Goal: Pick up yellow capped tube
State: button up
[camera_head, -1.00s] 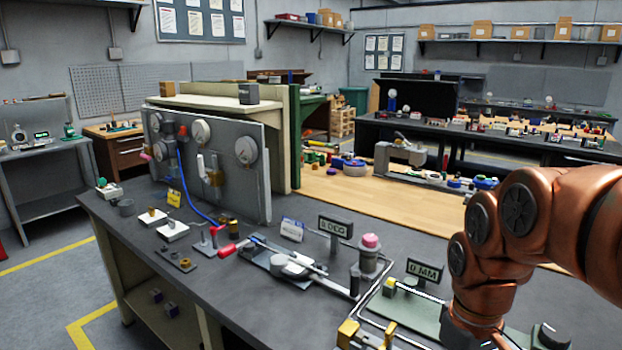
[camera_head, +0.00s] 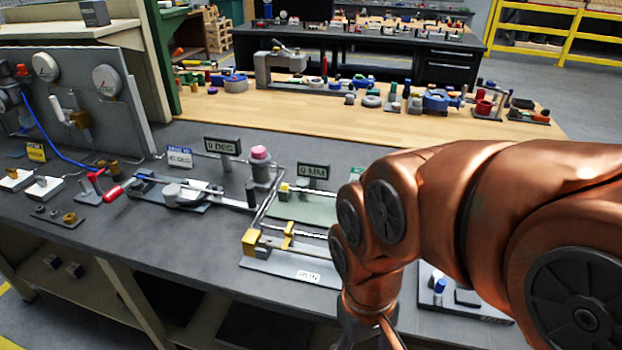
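I cannot clearly pick out a yellow capped tube. A small yellow-topped piece (camera_head: 284,188) stands at the left end of the green plate (camera_head: 305,208), by the 0 MM display (camera_head: 313,170); its body is too small to make out. A brass-yellow block (camera_head: 251,240) and a thin brass upright (camera_head: 288,234) sit on the grey fixture in front. My copper arm reaches in from the right and bends down. My gripper (camera_head: 362,328) is at the bottom edge, right of this fixture; its fingers are cut off by the frame. My arm hides part of the bench behind it.
The grey bench carries a gauge panel (camera_head: 90,90), a red-handled lever device (camera_head: 185,193), a pink-topped post (camera_head: 260,165) and a 0 DEG display (camera_head: 222,146). A small base with a blue piece (camera_head: 440,286) lies right of my gripper. A wooden table (camera_head: 330,118) with many parts stands behind.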

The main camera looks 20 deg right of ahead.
aim_at(285, 187)
jog(key=u, duration=1.5)
jog(key=k, duration=0.9)
jog(key=z, duration=0.25)
jog(key=i, duration=0.5)
